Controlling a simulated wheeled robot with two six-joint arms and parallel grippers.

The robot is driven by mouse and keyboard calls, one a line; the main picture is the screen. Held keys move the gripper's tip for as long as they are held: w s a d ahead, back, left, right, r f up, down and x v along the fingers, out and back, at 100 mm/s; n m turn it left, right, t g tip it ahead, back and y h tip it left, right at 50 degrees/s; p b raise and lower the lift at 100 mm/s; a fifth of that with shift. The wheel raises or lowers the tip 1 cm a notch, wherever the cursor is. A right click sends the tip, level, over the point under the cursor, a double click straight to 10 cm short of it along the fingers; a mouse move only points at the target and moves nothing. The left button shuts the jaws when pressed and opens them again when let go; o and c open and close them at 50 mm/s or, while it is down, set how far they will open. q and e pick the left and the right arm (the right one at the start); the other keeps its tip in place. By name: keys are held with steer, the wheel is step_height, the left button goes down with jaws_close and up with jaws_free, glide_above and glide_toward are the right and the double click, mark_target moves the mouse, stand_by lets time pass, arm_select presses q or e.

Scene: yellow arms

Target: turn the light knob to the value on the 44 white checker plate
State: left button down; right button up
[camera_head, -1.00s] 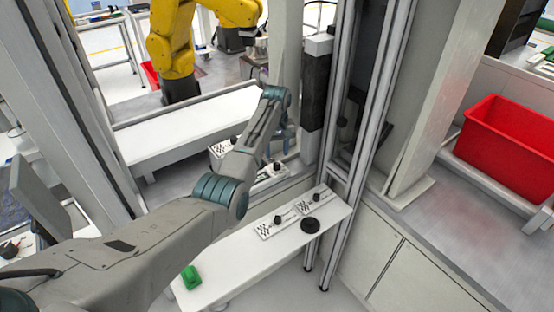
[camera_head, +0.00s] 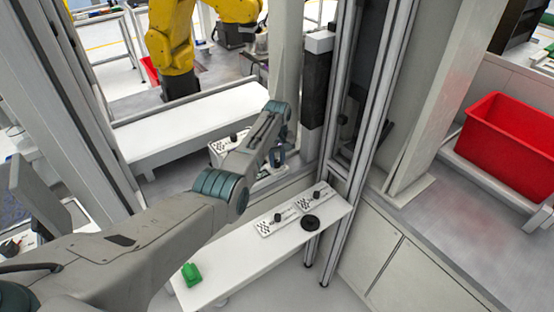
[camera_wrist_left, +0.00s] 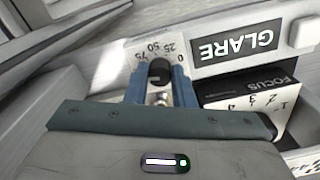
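A black knob (camera_wrist_left: 159,71) stands on a white dial plate (camera_wrist_left: 140,51) with the numbers 0, 25, 50 and 75, seen turned over in the left wrist view. The two blue fingers of my left gripper (camera_wrist_left: 160,80) are on either side of this knob, very close to it. I cannot tell whether they press on it. In the head view my left gripper (camera_head: 276,157) is low behind the narrow white shelf. Small plates with black-and-white checks, one of them here (camera_head: 266,228), are too small to read. My right gripper is not in view.
A GLARE label (camera_wrist_left: 237,46) and a black FOCUS panel (camera_wrist_left: 250,97) are close beside the left gripper. The white shelf (camera_head: 235,265) holds a green object (camera_head: 191,274) and a black disc (camera_head: 310,222). Metal posts stand right of the gripper; a red bin (camera_head: 510,140) is far right.

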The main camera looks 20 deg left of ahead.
mark_target(277, 161)
arm_select(q)
steer(key=m+p, duration=0.1)
steer(key=m, duration=0.3)
steer(key=shift+m, duration=1.8)
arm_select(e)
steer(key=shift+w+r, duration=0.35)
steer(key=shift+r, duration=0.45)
arm_select(q)
steer(key=c, duration=1.2)
jaws_free()
steer(key=shift+c, duration=0.2)
steer(key=shift+r, duration=0.6)
step_height(277, 161, up, 10)
steer(key=b, duration=0.1)
steer(key=shift+f, duration=0.15)
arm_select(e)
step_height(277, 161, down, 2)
